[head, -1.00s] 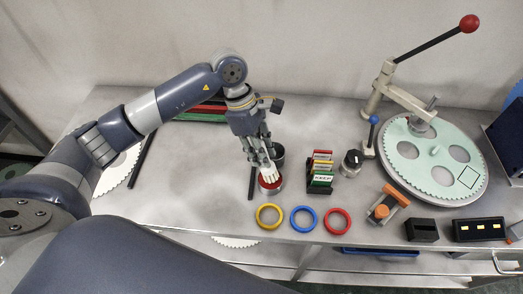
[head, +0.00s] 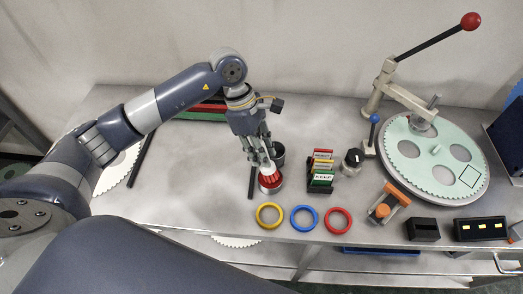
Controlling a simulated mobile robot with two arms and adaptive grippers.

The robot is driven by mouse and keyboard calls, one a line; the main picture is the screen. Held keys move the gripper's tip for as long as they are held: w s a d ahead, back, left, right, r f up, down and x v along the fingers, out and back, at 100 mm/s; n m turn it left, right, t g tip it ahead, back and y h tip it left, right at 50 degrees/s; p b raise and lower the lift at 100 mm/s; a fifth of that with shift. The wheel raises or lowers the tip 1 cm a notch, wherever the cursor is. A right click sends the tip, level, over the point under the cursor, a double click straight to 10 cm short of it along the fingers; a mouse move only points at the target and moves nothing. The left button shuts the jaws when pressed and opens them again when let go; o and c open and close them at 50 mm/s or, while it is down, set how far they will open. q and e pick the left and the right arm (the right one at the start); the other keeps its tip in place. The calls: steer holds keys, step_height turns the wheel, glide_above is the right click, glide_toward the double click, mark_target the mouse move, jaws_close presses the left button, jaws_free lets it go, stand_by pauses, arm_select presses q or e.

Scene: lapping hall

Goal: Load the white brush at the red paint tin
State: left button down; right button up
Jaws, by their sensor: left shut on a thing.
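My left gripper (head: 263,158) points down over the table and is shut on the white brush. The brush's bristles (head: 271,180) now look red and reach down into the mouth of the red paint tin. The red paint tin (head: 270,190) is a short round metal tin standing on the table. The brush handle is mostly hidden by the fingers. My right gripper is not in view.
A dark cup (head: 280,152) stands close behind the tin. Yellow (head: 269,215), blue (head: 303,217) and red (head: 338,220) rings lie in front. A card rack (head: 321,178) and a dark knob (head: 352,161) stand right. A large pale disc (head: 408,172) lies farther right.

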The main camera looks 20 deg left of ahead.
mark_target(262, 143)
arm_select(q)
steer(key=shift+s+f, duration=0.1)
steer(key=shift+f, duration=0.05)
stand_by(1.2)
steer(key=shift+r+p, duration=1.35)
steer(key=shift+r, duration=2.25)
